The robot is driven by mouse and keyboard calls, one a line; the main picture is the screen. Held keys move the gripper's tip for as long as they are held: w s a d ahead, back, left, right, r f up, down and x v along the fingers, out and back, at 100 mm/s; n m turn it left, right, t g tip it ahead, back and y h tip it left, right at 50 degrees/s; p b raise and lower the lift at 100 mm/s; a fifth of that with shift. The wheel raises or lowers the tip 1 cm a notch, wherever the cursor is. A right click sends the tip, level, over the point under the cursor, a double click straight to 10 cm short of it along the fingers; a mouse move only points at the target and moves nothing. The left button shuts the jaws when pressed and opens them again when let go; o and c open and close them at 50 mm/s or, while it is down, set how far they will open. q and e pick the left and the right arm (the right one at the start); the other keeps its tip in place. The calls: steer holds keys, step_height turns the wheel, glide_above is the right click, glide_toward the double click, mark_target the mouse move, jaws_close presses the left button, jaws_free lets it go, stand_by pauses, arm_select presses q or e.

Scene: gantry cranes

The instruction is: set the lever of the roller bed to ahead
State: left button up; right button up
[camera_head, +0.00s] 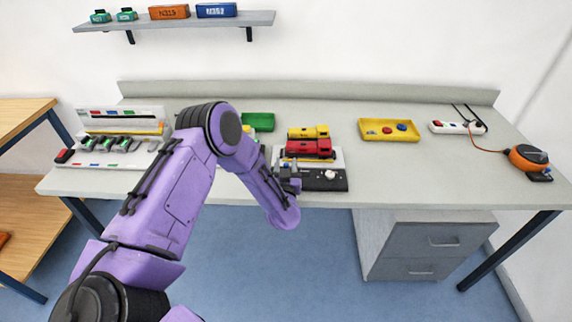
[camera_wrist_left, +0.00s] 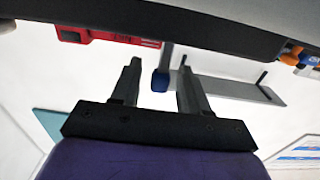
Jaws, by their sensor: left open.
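The roller bed (camera_head: 338,160) stands near the front edge of the worktable, with a black control panel (camera_head: 325,183) at its front. A red truck-like body (camera_head: 309,149) rests on it; it seems to show in the left wrist view too (camera_wrist_left: 85,35). A small lever with a blue knob (camera_wrist_left: 161,80) shows in the left wrist view, between the fingertips of my left gripper (camera_wrist_left: 157,68); contact cannot be told. The gripper is open. In the head view my left gripper (camera_head: 288,178) is at the panel's left end, partly hidden by my purple arm. My right gripper is not in view.
A yellow body (camera_head: 307,132) is behind the red one. A yellow tray (camera_head: 372,122) with red and blue round pieces, a white box with buttons (camera_head: 450,128) and an orange device (camera_head: 527,157) stand to the right. A white rack (camera_head: 112,158) stands left, a green tray (camera_head: 262,121) behind.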

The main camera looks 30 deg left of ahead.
arm_select(q)
jaws_close()
steer(key=shift+w+d+f+m+b, duration=0.15)
steer(key=shift+d+m+b, duration=0.1)
steer(key=shift+m, duration=0.25)
steer(key=shift+w+d+f+m+b, duration=0.1)
steer(key=shift+d+m+b, duration=0.1)
steer(key=shift+m, duration=0.3)
steer(key=m, duration=0.1)
steer(key=d+m+b, duration=0.1)
steer(key=m, duration=0.1)
steer(key=shift+w+f, duration=0.1)
steer(key=shift+w, duration=0.25)
jaws_free()
